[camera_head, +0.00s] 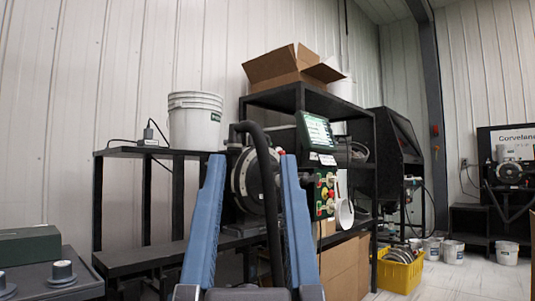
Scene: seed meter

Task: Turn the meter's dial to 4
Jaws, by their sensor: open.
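A round metal-rimmed machine with a dark face (262,180) stands on the black bench straight ahead, partly hidden behind my gripper and a thick black hose. No numbers can be read on it, so I cannot tell a dial setting. My gripper (253,158) has two long blue fingers pointing up and forward, spread apart with nothing between them. The machine shows behind the gap between the fingers. How far the fingertips are from it is unclear. Grey round knobs (62,272) sit on a dark surface at lower left; no marks on them are legible.
A control panel (326,194) with coloured buttons and a lit screen (317,131) stand right of the machine. A white bucket (195,121) is on the shelf (155,152). A dark green box (29,244) is at lower left. A yellow crate (400,273) sits on the floor.

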